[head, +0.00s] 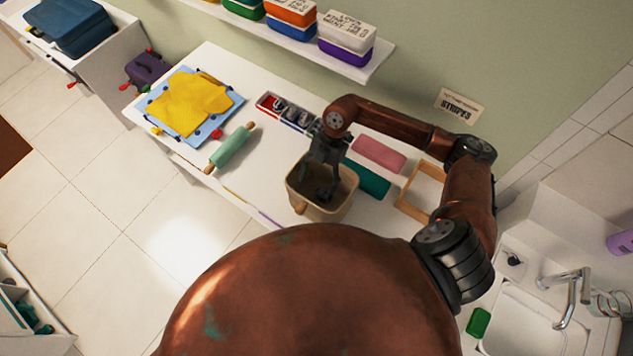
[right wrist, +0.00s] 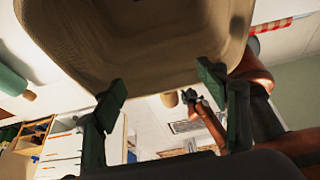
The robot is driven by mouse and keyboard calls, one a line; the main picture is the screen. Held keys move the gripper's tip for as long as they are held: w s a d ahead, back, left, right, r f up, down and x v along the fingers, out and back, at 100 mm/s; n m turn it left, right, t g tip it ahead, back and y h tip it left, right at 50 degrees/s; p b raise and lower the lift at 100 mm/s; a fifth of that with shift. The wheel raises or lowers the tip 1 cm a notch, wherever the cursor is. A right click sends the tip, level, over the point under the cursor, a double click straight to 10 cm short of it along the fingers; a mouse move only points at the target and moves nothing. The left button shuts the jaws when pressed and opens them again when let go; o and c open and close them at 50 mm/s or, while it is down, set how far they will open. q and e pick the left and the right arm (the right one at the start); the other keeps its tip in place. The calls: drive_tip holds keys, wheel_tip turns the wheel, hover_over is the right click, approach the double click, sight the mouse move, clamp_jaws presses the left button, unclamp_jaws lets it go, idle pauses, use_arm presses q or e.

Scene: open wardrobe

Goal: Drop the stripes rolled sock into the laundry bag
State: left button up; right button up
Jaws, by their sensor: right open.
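The laundry bag (head: 301,206) is a tan, open-topped container at the front edge of the white table in the head view. Its woven side fills the top of the right wrist view (right wrist: 140,45). My right gripper (head: 325,190) points down at the bag's mouth and overlaps its dark inside. Its two dark fingers (right wrist: 160,92) stand apart with nothing visible held between them. I cannot make out a striped rolled sock for certain. A red-and-white striped piece (right wrist: 270,24) shows at the upper right in the wrist view. A copper arm with a small dark end (right wrist: 190,97) shows far off there.
Behind the bag is a compartment tray (head: 259,104) with small red, grey and blue items. A green rolling pin (head: 231,148) lies left. A pink block (head: 379,154), a teal block (head: 368,180) and a wooden frame (head: 402,207) lie right. A "STRIPES" sign (head: 459,105) is on the wall.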

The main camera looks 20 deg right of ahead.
drive_tip(key=shift+r, duration=0.1)
wheel_tip(320, 180, up, 9)
drive_tip(key=p, duration=0.7)
idle(0.5)
